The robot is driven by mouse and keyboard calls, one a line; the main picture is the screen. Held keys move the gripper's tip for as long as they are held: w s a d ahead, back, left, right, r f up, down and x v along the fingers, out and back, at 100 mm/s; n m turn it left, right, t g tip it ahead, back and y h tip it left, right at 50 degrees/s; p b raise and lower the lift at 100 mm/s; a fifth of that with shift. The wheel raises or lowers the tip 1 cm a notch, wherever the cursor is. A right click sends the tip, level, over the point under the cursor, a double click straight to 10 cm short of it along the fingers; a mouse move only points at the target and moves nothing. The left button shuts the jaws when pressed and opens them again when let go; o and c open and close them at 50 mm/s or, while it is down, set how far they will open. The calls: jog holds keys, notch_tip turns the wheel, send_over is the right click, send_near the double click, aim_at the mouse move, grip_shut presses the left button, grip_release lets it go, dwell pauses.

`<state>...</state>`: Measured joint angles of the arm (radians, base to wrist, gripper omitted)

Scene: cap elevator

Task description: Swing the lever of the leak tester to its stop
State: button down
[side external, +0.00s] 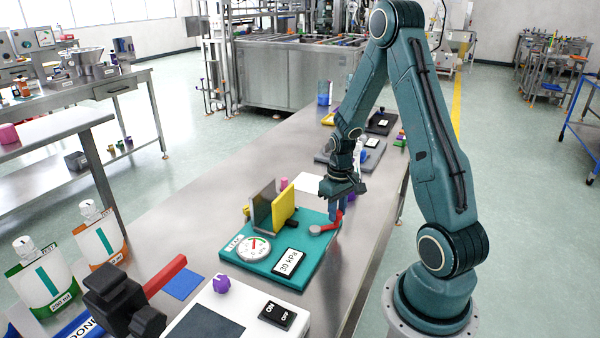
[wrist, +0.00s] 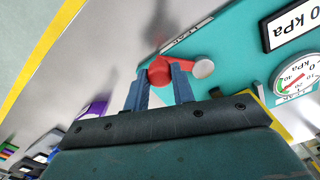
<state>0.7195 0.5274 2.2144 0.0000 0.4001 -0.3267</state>
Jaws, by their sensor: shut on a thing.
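The leak tester has a flat teal base (side external: 252,267) on the steel bench. It carries a round gauge (side external: 254,248), a "30 kPa" display (side external: 289,262) and upright yellow and grey plates. Its red lever (side external: 329,226) runs from a silver pivot disc (side external: 315,230) to a red knob at the base's right edge. My gripper (side external: 338,207) points down over the knob, its blue fingers shut on it. In the wrist view the red knob (wrist: 160,70) sits between the two fingers (wrist: 160,88), with the pivot disc (wrist: 203,68) to its right. The fingers partly hide the knob.
A white device with ON/OFF switch (side external: 277,313) and purple knob (side external: 221,284) stands nearer the camera. A black clamp with a red handle (side external: 165,275) is at front left. Behind my gripper are a white box (side external: 306,186) and grey fixtures (side external: 372,143).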

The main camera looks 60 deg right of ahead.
jog(key=n, duration=0.1)
jog(key=w+d+n, duration=0.1)
jog(key=n, duration=0.1)
jog(key=w+n, duration=0.1)
jog(key=shift+w+d+n, duration=0.1)
jog(key=shift+d+n, duration=0.15)
jog(key=shift+n, duration=0.05)
jog(key=shift+w+d+n, duration=0.1)
jog(key=shift+w+n, duration=0.55)
jog(key=shift+n, duration=0.5)
jog(key=shift+w+d+n, duration=0.1)
jog(key=shift+w+n, duration=0.5)
jog(key=shift+n, duration=0.55)
jog(key=c, duration=1.2)
grip_release()
jog(key=shift+o, duration=0.2)
notch_tip(320, 180, up, 14)
jog(key=shift+f, duration=0.1)
